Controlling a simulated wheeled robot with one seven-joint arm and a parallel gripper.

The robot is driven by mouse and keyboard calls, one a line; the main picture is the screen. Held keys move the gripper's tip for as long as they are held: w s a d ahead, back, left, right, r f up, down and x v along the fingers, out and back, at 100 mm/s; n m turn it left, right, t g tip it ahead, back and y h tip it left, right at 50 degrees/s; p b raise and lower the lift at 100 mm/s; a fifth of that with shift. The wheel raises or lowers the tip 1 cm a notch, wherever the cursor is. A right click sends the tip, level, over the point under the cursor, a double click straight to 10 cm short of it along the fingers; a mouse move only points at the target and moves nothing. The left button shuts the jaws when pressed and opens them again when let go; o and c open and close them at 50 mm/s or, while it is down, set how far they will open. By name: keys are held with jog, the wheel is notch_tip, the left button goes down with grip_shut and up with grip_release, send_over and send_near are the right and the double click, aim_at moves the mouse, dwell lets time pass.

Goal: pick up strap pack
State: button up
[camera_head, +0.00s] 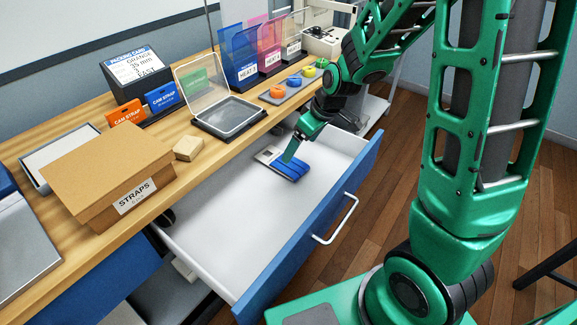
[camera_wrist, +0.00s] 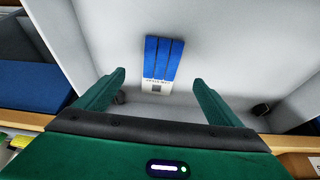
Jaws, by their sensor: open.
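The strap pack (camera_head: 291,168) lies flat in the open drawer (camera_head: 215,240), toward its far end. It has blue straps and a pale label end, and the wrist view shows the same pack (camera_wrist: 161,62) with three blue bands. My gripper (camera_head: 288,157) is over the pack in the head view and hides part of it. In the wrist view my gripper (camera_wrist: 158,80) is open, its green fingers apart on either side of the pack's label end. The fingers do not touch the pack. The exact height above it is hard to tell.
The drawer is otherwise bare, with a blue front (camera_head: 318,230) and a white handle (camera_head: 338,222). The wooden counter (camera_head: 215,150) holds a STRAPS box (camera_head: 108,172), a clear lidded case (camera_head: 228,115), a tray with coloured rolls (camera_head: 290,86) and folders (camera_head: 240,55).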

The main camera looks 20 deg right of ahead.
send_over(290, 164)
jog(key=s+d, duration=0.2)
jog(key=f, duration=0.4)
jog(key=shift+a+f, duration=0.2)
jog(key=shift+a, duration=0.05)
jog(key=shift+x, duration=2.7)
jog(key=shift+w+a, duration=0.1)
jog(key=shift+a, duration=0.05)
jog(key=shift+c, duration=0.3)
jog(key=c, duration=1.1)
